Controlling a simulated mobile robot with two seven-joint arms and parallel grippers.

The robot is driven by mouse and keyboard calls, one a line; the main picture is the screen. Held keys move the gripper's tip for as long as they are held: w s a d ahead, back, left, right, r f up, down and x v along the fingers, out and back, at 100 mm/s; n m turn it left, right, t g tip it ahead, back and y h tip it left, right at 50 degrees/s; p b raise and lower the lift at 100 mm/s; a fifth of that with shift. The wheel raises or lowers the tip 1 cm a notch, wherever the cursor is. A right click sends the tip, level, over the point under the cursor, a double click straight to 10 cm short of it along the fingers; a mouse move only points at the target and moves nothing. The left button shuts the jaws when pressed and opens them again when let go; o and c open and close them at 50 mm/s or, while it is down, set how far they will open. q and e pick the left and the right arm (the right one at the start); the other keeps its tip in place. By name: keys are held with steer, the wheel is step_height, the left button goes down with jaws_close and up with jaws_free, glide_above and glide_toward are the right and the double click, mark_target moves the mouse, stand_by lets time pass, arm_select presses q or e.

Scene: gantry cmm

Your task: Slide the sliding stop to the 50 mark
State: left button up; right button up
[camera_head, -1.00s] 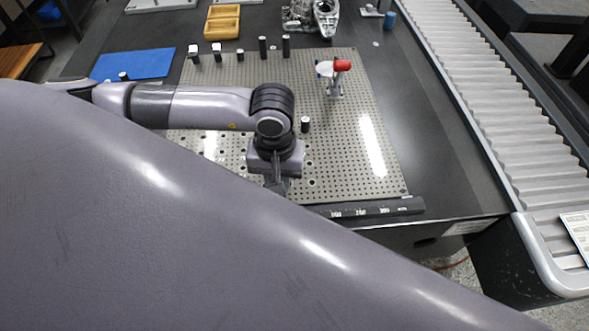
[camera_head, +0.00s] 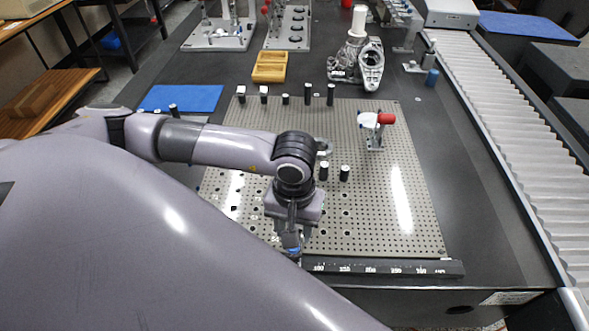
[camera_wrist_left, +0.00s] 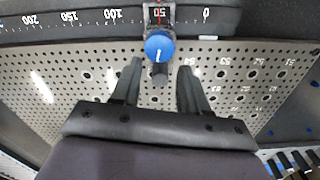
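The sliding stop (camera_wrist_left: 158,16) sits on the dark ruled rail (camera_wrist_left: 90,18) in the left wrist view. Its window shows the number 50 with a red line near it, between the 100 and 0 marks. Its round blue knob (camera_wrist_left: 159,46) faces my left gripper (camera_wrist_left: 160,68). The gripper's two fingers are apart, with the knob just beyond their tips and nothing held. In the head view my left gripper (camera_head: 292,238) is over the near edge of the perforated plate, by the blue knob (camera_head: 292,251). The rail (camera_head: 385,269) runs right from there. My right gripper is out of view.
The perforated plate (camera_head: 350,220) carries several short dark posts and a red-topped clamp (camera_head: 384,119). A yellow tray (camera_head: 270,67), a blue mat (camera_head: 180,98) and a metal casting (camera_head: 358,65) lie behind. My grey arm covers the lower left.

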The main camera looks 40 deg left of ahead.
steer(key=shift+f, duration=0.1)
arm_select(q)
steer(key=shift+r, duration=0.3)
step_height(320, 180, up, 6)
steer(key=shift+f, duration=0.1)
steer(key=shift+r, duration=0.4)
